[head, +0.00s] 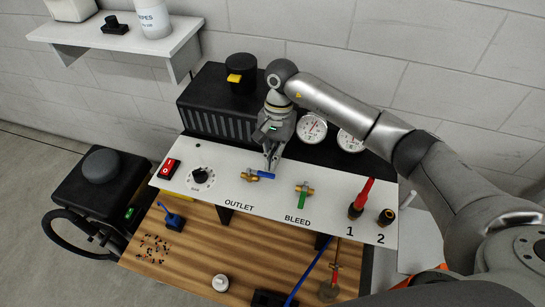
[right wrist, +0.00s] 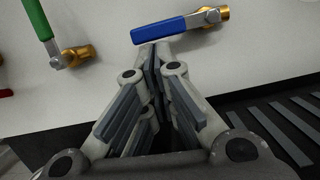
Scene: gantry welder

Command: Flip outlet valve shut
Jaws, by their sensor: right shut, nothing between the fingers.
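The outlet valve has a brass body (head: 249,177) and a blue lever (head: 263,174), set on the white panel above the word OUTLET. The lever points right from the body, roughly along the panel's length. In the right wrist view the blue lever (right wrist: 172,29) runs left from the brass fitting (right wrist: 212,15). My right gripper (head: 270,164) is shut and empty, its fingertips at the lever's free end on the side toward the wall. In the right wrist view its tips (right wrist: 154,52) are just below the lever; I cannot tell whether they touch. My left gripper is out of view.
The green-handled bleed valve (head: 302,197) is to the right on the panel (head: 330,222). Gauges (head: 312,128) and a black vented box (head: 205,100) are behind. A wooden bench (head: 190,262) lies in front.

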